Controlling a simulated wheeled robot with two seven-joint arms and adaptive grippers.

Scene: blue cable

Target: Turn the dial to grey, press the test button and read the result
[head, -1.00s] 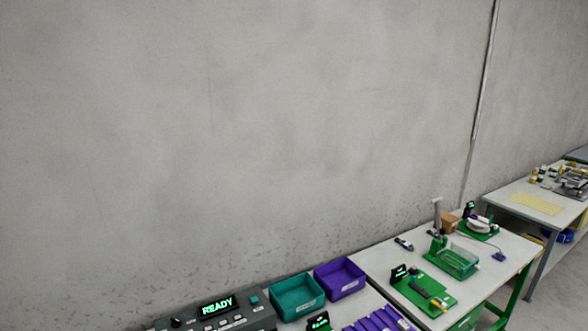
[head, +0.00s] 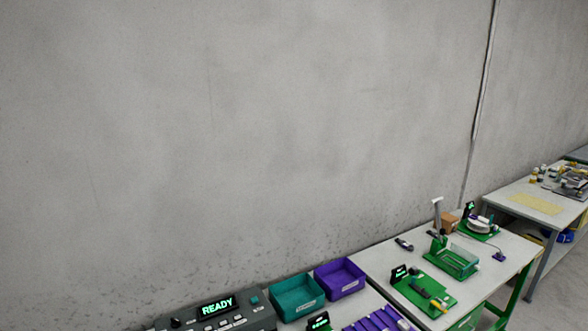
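A dark grey tester box (head: 232,325) stands at the bottom edge of the head view, partly cut off. Its display (head: 217,305) reads READY in green letters. A black knob (head: 176,323) shows at its left, probably the dial; its setting is too small to read. Several light buttons (head: 224,323) sit below the display, and a teal button (head: 254,300) is at its upper right. I cannot tell which is the test button. No blue cable can be made out. Neither gripper is in view.
A teal bin (head: 297,299) and a purple bin (head: 340,279) stand right of the tester against the wall. A purple slotted rack (head: 380,320) is in front. Further right, a table (head: 400,251) holds green fixtures (head: 425,291). Another table (head: 535,207) stands beyond.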

